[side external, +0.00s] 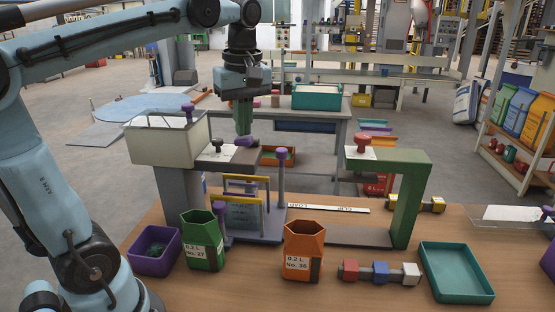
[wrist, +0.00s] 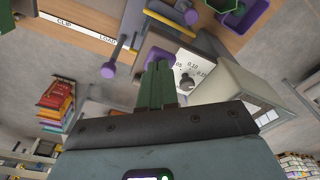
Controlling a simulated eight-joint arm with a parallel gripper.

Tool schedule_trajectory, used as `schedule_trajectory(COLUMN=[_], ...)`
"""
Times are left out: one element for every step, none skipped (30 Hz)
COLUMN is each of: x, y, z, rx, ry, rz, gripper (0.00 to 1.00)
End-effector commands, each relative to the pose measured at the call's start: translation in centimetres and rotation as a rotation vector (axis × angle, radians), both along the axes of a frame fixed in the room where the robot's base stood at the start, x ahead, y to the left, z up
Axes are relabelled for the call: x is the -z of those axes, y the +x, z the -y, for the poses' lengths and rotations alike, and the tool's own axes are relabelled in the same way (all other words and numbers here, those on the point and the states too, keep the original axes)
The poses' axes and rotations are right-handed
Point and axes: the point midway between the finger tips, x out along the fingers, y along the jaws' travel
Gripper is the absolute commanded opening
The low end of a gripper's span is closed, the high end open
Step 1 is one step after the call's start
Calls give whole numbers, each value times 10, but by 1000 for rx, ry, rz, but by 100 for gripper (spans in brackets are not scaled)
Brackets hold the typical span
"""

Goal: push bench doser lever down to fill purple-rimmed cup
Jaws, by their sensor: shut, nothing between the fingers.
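The bench doser has a cream hopper (side external: 165,143) and a white dial with a dark knob, also seen in the wrist view (wrist: 190,68). A purple lever knob (side external: 246,141) sits at its right end, beside the dial. My gripper (side external: 243,132) points down with its green fingers together and empty, its tips right at or just above this knob; contact cannot be told. In the wrist view the fingers (wrist: 158,68) partly cover the purple knob (wrist: 160,55). I cannot make out a purple-rimmed cup; a green cup (side external: 203,245) and an orange cup (side external: 303,250) stand on the bench.
A purple bin (side external: 140,262) stands at the front left, a teal tray (side external: 455,272) at the front right. A purple-topped post (side external: 282,175) and yellow-topped frames (side external: 246,179) stand near the doser. A green stand (side external: 408,205) with a red knob is to the right.

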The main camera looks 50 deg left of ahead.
Motion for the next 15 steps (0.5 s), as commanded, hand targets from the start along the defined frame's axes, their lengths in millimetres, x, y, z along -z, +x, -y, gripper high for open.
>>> schedule_trajectory(x=[1, 3, 6, 9, 12, 17, 20, 23, 28, 31, 32, 31, 31, 31, 31], y=[0, 0, 0, 0, 0, 0, 0, 0, 0, 0, 0, 0, 1, 1, 1], z=[0, 0, 0, 0, 0, 0, 0, 0, 0, 0, 0, -1, -1, -1, -1], rx=[0, 0, 0, 0, 0, 0, 0, 0, 0, -1, -1, -1, -1, -1, -1], ry=[0, 0, 0, 0, 0, 0, 1, 1, 1, 2, 2, 2, 2, 2, 2], rz=[0, 0, 0, 0, 0, 0, 0, 0, 1, 1, 1, 1, 1, 1, 1], gripper=[0, 0, 0, 0, 0, 0, 0, 0, 0, 0, 0, 0, 0, 0, 0])
